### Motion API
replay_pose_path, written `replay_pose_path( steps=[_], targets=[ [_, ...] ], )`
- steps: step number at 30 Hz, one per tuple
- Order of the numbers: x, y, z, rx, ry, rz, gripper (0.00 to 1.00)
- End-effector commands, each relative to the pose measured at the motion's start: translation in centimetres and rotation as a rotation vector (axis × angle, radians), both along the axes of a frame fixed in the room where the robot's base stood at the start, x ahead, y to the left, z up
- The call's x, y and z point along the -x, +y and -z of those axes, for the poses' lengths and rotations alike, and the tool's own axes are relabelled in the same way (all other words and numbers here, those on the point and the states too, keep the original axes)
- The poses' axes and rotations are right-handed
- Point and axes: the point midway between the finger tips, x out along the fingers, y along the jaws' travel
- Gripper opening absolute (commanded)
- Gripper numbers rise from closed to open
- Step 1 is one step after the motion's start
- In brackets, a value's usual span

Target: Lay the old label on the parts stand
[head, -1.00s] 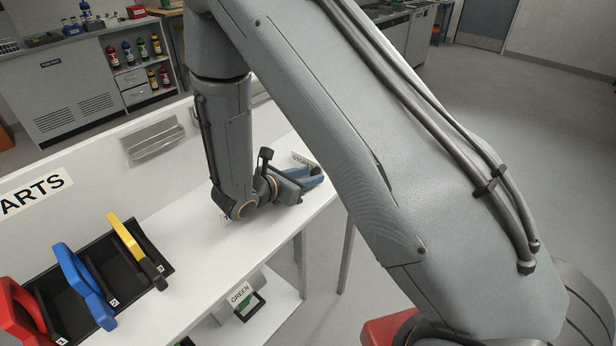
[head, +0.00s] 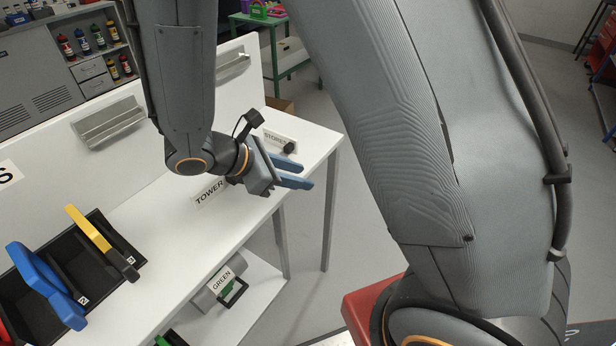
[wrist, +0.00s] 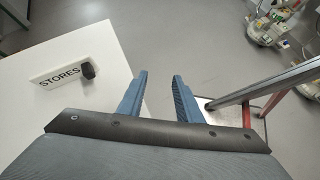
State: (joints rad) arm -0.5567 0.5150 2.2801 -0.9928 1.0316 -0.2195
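The parts stand (head: 160,215) is a long white table with a raised back panel. A white plate lettered STORES (head: 274,140), with a black knob (head: 289,148) beside or on it, is at its right end; both show in the wrist view, the plate (wrist: 58,78) and knob (wrist: 88,71). A white label lettered TOWER (head: 208,193) is left of my gripper, partly hidden. I cannot tell which label is the old one. My gripper (head: 298,173) is open, with nothing visible between its blue fingers. In the wrist view the fingertips (wrist: 160,75) appear against floor, beside the white top's edge.
A black tray (head: 118,268) with yellow (head: 88,228) and blue (head: 42,283) handled items is at the left. A GREEN label (head: 222,279) is on the lower shelf. A red surface (head: 362,312) is near my arm's base.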

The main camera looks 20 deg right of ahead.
Motion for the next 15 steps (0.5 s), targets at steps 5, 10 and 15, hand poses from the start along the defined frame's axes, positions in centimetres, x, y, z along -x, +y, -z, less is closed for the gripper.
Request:
replay_pose_path(
  steps=[5,10,15],
  targets=[
    [6.5,-3.4,0.0,-0.374,-0.148,0.605,0.32],
    [8.2,-3.3,-1.0,-0.656,-0.368,1.098,0.32],
    [7.7,-3.6,-2.2,-0.807,-0.543,1.391,0.32]
  ],
)
